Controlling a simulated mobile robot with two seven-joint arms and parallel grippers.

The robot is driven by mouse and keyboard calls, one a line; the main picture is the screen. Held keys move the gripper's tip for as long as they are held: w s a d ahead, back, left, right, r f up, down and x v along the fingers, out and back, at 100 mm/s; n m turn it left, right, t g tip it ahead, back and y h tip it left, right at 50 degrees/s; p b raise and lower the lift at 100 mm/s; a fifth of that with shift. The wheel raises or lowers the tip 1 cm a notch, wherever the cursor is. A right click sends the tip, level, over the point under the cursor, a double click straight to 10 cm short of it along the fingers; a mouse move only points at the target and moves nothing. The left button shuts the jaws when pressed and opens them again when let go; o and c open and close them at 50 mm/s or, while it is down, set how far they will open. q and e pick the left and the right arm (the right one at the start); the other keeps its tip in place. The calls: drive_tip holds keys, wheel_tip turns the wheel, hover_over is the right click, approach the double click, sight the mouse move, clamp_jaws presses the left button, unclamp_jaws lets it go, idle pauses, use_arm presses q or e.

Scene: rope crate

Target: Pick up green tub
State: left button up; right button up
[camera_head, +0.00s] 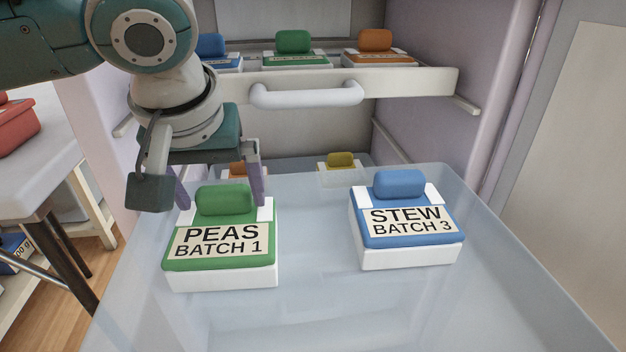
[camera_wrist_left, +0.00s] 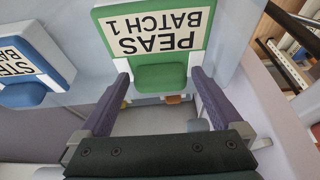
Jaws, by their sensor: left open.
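The green tub (camera_head: 221,262) has a green lid, a rounded green handle and a label reading PEAS BATCH 1. It stands upright on the pulled-out clear shelf, left of the middle in the head view. My left gripper (camera_head: 220,190) is open, just behind and above the tub, with its purple fingers on either side of the handle. In the left wrist view the green tub (camera_wrist_left: 152,35) shows upside down, its handle just beyond and between the open fingertips (camera_wrist_left: 160,78). I see no grip on it. My right gripper is not in view.
A blue tub (camera_head: 408,238) labelled STEW BATCH 3 stands to the right on the same clear shelf (camera_head: 330,315). A white drawer with a handle (camera_head: 306,95) holds several tubs above and behind. A side table (camera_head: 40,160) with a red tub is at the left.

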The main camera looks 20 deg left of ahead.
sight(221, 245)
use_arm(q)
drive_tip(key=c, duration=1.5)
drive_tip(key=shift+o, duration=0.2)
drive_tip(key=shift+r, duration=0.15)
drive_tip(key=shift+r+p, duration=0.3)
drive_tip(key=shift+p, duration=0.05)
drive_tip(key=s+p, duration=0.1)
drive_tip(key=s+d+r+p, duration=0.1)
drive_tip(key=s+d+p, duration=0.1)
drive_tip(key=shift+s+r, duration=0.3)
drive_tip(key=shift+r, duration=0.1)
wheel_tip(221, 245, up, 12)
drive_tip(key=p, duration=0.5)
drive_tip(key=shift+r, duration=0.25)
